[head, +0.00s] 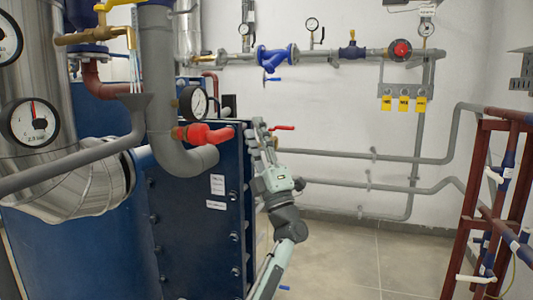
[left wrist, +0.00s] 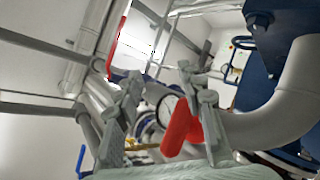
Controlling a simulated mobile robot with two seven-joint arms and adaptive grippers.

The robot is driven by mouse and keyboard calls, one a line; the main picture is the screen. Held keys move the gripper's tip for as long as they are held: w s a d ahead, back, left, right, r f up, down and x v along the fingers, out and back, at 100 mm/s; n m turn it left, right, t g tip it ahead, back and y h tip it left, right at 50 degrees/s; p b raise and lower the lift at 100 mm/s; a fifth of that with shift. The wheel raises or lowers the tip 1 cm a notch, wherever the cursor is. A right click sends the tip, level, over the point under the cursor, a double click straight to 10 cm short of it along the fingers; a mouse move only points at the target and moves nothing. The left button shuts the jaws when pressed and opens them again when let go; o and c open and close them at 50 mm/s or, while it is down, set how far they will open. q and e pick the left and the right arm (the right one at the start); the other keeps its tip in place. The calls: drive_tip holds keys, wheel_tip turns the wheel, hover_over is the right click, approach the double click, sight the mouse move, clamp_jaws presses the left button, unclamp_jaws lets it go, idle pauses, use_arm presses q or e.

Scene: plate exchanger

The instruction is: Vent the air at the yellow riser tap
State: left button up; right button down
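A yellow tap handle (head: 120,3) sits above a brass fitting (head: 92,37) at the top left of the head view, partly cut by the frame edge. My left gripper (head: 262,130) points up beside the right edge of the blue plate exchanger (head: 195,220), apart from that handle. In the left wrist view its two fingers (left wrist: 164,112) stand apart. A red lever (left wrist: 180,130) shows between them, close to the right finger; I cannot tell whether they touch. A small yellow piece (left wrist: 143,147) shows low between the fingers; I cannot tell what it belongs to. My right gripper is not in view.
A red-handled tap (head: 205,133) and a gauge (head: 194,103) sit by the thick grey pipe (head: 160,70). Another red lever (head: 282,128) shows just right of my gripper. A wall pipe carries a yellow-topped valve (head: 352,40). A dark red rack (head: 478,200) stands right; the floor between is clear.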

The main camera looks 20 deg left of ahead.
use_arm(q)
drive_tip(key=shift+w+d+f+m+t+h, duration=0.25)
drive_tip(key=shift+f+m+t+h, duration=0.35)
drive_tip(key=shift+f+m+h, duration=0.2)
drive_tip(key=shift+w+d+f+m+t+h, duration=0.25)
drive_tip(key=shift+f+m+t+h, duration=0.45)
drive_tip(key=shift+m, duration=0.25)
drive_tip(key=shift+w+d+f+m+t+h, duration=0.2)
drive_tip(key=shift+f+m+t+h, duration=0.3)
drive_tip(key=shift+f+m+h, duration=0.35)
